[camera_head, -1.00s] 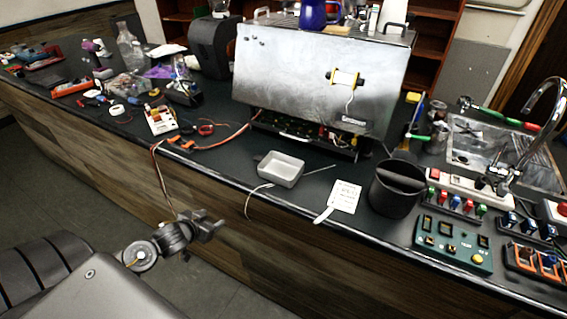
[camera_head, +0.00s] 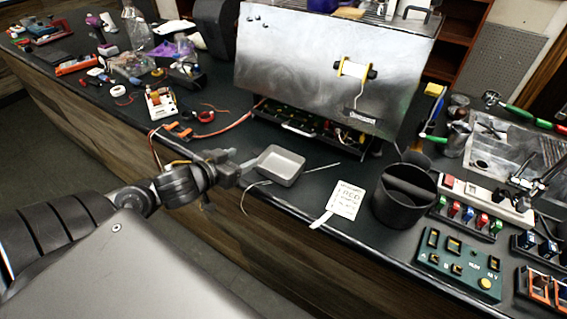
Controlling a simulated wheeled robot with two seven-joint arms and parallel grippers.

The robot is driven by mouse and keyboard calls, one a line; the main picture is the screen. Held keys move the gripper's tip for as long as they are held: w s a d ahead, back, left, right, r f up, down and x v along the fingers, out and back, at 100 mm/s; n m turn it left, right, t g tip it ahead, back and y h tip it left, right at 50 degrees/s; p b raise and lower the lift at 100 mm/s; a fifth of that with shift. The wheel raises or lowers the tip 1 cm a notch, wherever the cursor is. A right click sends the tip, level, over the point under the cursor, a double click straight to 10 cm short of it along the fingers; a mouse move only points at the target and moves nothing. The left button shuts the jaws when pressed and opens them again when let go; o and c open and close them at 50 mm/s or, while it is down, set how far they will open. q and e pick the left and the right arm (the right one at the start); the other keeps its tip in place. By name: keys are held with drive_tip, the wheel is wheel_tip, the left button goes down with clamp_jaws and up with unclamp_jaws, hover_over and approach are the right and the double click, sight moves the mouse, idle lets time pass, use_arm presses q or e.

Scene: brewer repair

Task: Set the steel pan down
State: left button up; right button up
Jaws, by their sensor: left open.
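The steel pan (camera_head: 280,166), a small shallow rectangular tray, sits upright on the dark counter in front of the steel brewer (camera_head: 330,65). It looks empty. My left gripper (camera_head: 245,168) is open at the counter's front edge, just left of the pan. Its fingertips are close to the pan's left side; I cannot tell whether they touch it. My right gripper is out of view.
A thin metal rod (camera_head: 322,167) and a white tag (camera_head: 345,200) lie right of the pan. A black bin (camera_head: 405,192) stands further right, near a green panel (camera_head: 458,262). Wires (camera_head: 165,135) hang over the front edge at left.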

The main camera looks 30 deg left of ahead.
sight(260, 150)
use_arm(q)
drive_tip(key=shift+w+a+f+b, duration=0.3)
drive_tip(key=shift+w+f+b, duration=0.25)
drive_tip(key=shift+w+b, duration=0.15)
drive_tip(key=shift+w+a+f, duration=0.1)
drive_tip(key=shift+w+f, duration=0.05)
drive_tip(key=shift+w, duration=0.45)
drive_tip(key=shift+x, duration=0.9)
drive_tip(key=x, duration=0.5)
drive_tip(key=shift+f+p, duration=0.25)
drive_tip(key=shift+p, duration=0.05)
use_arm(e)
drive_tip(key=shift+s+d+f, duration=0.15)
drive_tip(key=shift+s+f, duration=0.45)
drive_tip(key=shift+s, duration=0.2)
use_arm(q)
clamp_jaws()
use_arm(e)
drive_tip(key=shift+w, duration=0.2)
use_arm(q)
drive_tip(key=shift+r, duration=0.1)
